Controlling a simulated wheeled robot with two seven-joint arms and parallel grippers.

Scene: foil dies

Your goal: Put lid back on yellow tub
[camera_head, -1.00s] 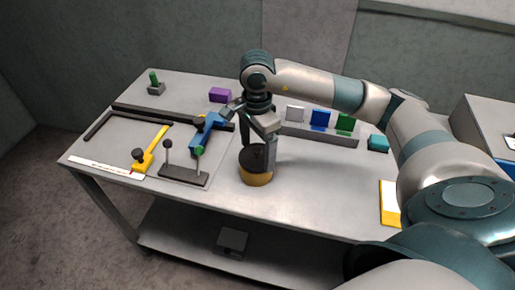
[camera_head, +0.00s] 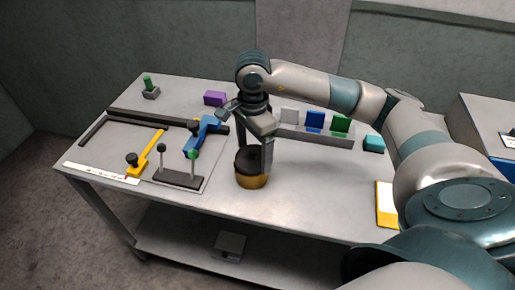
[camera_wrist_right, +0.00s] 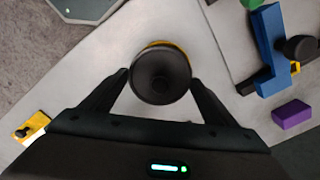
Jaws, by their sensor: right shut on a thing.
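The yellow tub (camera_head: 252,182) stands on the table near its front edge, and only its lower band shows below the dark lid (camera_head: 247,163). In the right wrist view the round black lid (camera_wrist_right: 160,75) covers nearly all of the tub, with a thin yellow sliver of the tub (camera_wrist_right: 166,43) past its far edge. My right gripper (camera_head: 254,160) points down with a finger on each side of the lid and is shut on it. I cannot tell whether the lid is fully seated. My left gripper is not in view.
Left of the tub are a dark stand with upright posts (camera_head: 178,179), a blue clamp-like piece (camera_head: 203,132) and a yellow one (camera_head: 147,158). A purple block (camera_head: 215,98) lies behind. A rack with coloured plates (camera_head: 315,138) stands at the back right.

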